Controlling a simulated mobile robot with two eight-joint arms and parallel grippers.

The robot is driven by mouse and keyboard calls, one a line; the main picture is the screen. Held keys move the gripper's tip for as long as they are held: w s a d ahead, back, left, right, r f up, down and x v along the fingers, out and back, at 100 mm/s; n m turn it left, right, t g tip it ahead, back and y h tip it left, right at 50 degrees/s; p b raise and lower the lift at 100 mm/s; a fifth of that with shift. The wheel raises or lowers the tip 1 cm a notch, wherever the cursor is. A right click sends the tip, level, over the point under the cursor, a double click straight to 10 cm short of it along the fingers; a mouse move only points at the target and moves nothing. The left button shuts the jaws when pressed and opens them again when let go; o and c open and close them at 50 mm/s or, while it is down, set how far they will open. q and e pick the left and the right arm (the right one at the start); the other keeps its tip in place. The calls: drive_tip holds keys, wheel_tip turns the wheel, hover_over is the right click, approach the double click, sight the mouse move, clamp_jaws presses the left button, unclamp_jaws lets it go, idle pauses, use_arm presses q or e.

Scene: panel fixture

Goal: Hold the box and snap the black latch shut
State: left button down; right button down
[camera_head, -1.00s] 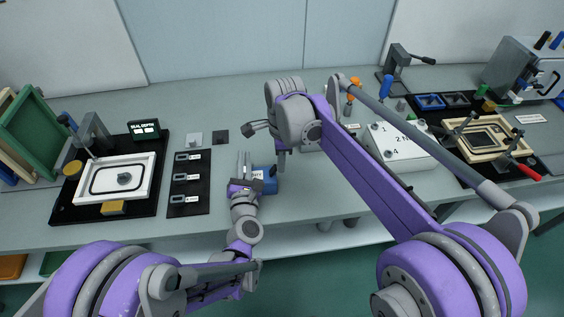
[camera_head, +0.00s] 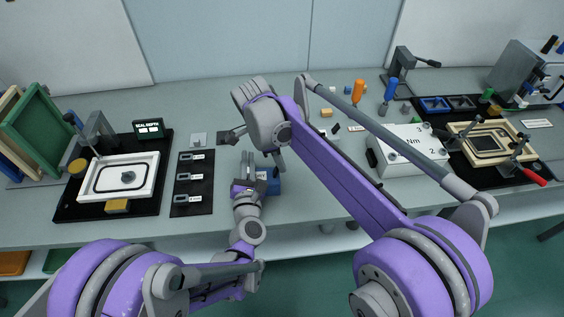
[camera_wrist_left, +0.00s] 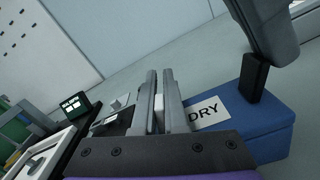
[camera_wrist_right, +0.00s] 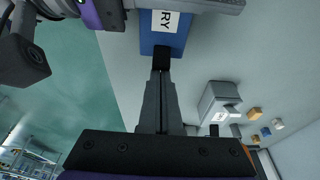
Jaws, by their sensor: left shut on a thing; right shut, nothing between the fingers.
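The blue box (camera_head: 273,186) with a white DRY label sits on the bench in front of me; it is large in the left wrist view (camera_wrist_left: 262,125). My left gripper (camera_head: 248,160) is at its left side, shut on a small pale part that seems to belong to the box (camera_wrist_left: 158,105). The black latch (camera_wrist_left: 253,78) appears as a dark upright block at the box's edge, also in the right wrist view (camera_wrist_right: 161,57). My right gripper (camera_wrist_right: 160,78) is shut and empty, its tips at the latch. Whether they touch is unclear.
A black board with several labelled slots (camera_head: 206,185) and a white-framed fixture (camera_head: 147,178) lie left of the box. A white Nm block (camera_head: 420,142) and a wooden clamp frame (camera_head: 470,128) stand to the right. The bench's front edge is close.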

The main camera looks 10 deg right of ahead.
drive_tip(key=shift+a+h, duration=0.45)
drive_tip(key=shift+h, duration=0.15)
drive_tip(key=shift+a+r, duration=0.1)
drive_tip(key=shift+a, duration=0.55)
drive_tip(key=shift+r, duration=0.2)
drive_tip(key=shift+r, duration=0.6)
drive_tip(key=shift+d, duration=0.1)
